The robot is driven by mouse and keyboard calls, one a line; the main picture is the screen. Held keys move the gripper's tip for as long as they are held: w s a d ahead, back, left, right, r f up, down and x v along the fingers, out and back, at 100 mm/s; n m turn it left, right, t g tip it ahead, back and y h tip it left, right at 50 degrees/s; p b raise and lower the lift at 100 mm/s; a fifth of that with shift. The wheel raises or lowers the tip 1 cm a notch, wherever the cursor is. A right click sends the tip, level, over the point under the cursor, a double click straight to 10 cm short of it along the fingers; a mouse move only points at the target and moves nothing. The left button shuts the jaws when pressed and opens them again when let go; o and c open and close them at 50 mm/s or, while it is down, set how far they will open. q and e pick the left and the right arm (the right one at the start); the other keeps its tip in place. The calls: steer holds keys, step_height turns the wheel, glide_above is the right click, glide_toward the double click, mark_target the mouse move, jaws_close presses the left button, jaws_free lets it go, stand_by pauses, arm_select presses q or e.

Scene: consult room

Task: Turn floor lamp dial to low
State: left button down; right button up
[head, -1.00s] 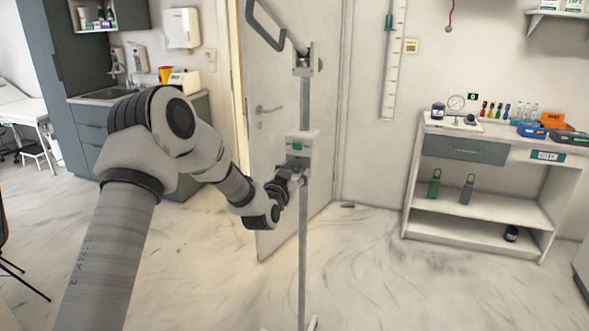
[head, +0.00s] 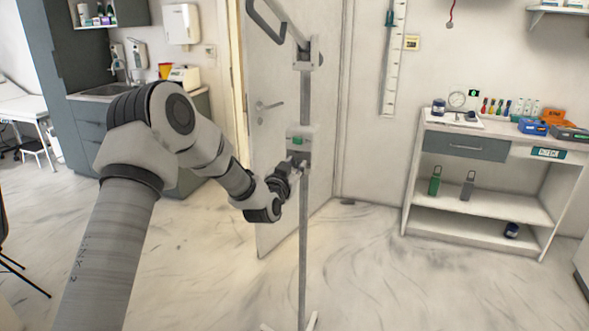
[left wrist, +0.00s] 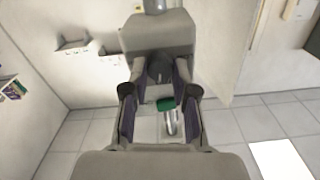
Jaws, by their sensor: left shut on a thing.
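The floor lamp's upright pole (head: 304,235) stands in the middle of the head view, with its lamp arm above. A pale control box (head: 312,133) with a green patch is on the pole. My left gripper (head: 298,166) is at the lower front of this box, shut on the dark dial. The left wrist view shows the box (left wrist: 156,36) ahead and the dark dial (left wrist: 158,68) between the two fingers. The dial's setting cannot be read. My right gripper is not in view.
A door (head: 270,190) with a lever handle is close behind the lamp. A white shelf unit (head: 480,210) holding bottles and small items stands to the right. A sink counter (head: 85,97) is at the back left. The floor between lamp and shelf unit is clear.

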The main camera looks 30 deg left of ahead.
arm_select(q)
steer(key=n+b, duration=0.4)
steer(key=shift+f+n, duration=0.25)
steer(key=shift+n, duration=0.15)
steer(key=n+b, duration=0.5)
steer(key=shift+a, duration=0.1)
steer(key=n+b, duration=0.5)
steer(key=n, duration=0.1)
steer(key=shift+n+b, duration=1)
steer(key=shift+n, duration=0.1)
steer(key=shift+r+n+b, duration=0.1)
steer(key=shift+n+b, duration=0.6)
steer(key=shift+n, duration=0.3)
steer(key=c, duration=0.9)
jaws_free()
